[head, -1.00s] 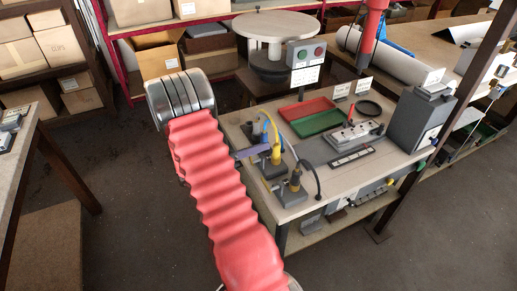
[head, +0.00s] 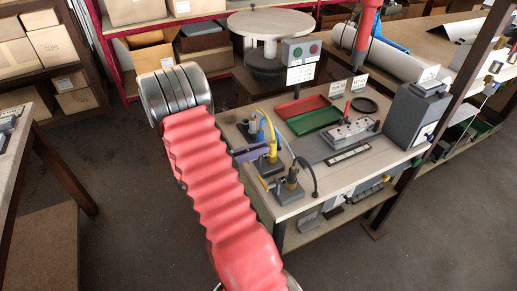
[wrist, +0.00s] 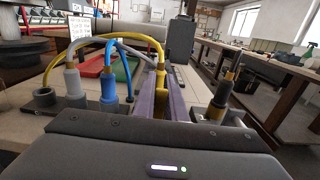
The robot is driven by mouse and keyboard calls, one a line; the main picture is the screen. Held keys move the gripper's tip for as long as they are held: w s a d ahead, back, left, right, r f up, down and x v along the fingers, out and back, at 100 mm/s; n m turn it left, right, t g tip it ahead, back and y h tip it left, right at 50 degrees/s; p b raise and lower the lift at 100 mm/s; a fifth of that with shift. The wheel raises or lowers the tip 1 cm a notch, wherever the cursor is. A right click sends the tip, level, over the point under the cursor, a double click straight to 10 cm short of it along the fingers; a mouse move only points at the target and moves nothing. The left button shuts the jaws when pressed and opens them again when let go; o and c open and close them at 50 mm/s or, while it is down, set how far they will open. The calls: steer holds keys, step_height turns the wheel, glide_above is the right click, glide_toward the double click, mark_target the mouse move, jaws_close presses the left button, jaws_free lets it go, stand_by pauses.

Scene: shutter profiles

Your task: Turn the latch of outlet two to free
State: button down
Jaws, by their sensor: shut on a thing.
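The outlets stand on small dark blocks along the left end of the bench. The middle outlet (head: 268,167) has a yellow fitting (head: 273,153), with cables close around it. My gripper (head: 262,150) has purple fingers that reach this fitting from the left. In the wrist view the fingers of my gripper (wrist: 164,103) are shut around a yellow part (wrist: 160,102), mostly hidden between them. Which part of the fitting they grip, and the latch's angle, I cannot make out. The front outlet (head: 288,191) has a black and yellow plug, which also shows in the wrist view (wrist: 219,103).
A grey plug (wrist: 72,82) and a blue plug (wrist: 108,88) stand left of the fingers, with cables arching over. Behind are a red tray (head: 301,106), a green tray (head: 314,120) and a grey box (head: 415,115). A button post (head: 301,60) rises at the back.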

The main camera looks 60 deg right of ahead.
steer(key=shift+s+f, duration=0.1)
steer(key=shift+f, duration=0.05)
steer(key=c, duration=1.8)
jaws_free()
steer(key=v, duration=1.4)
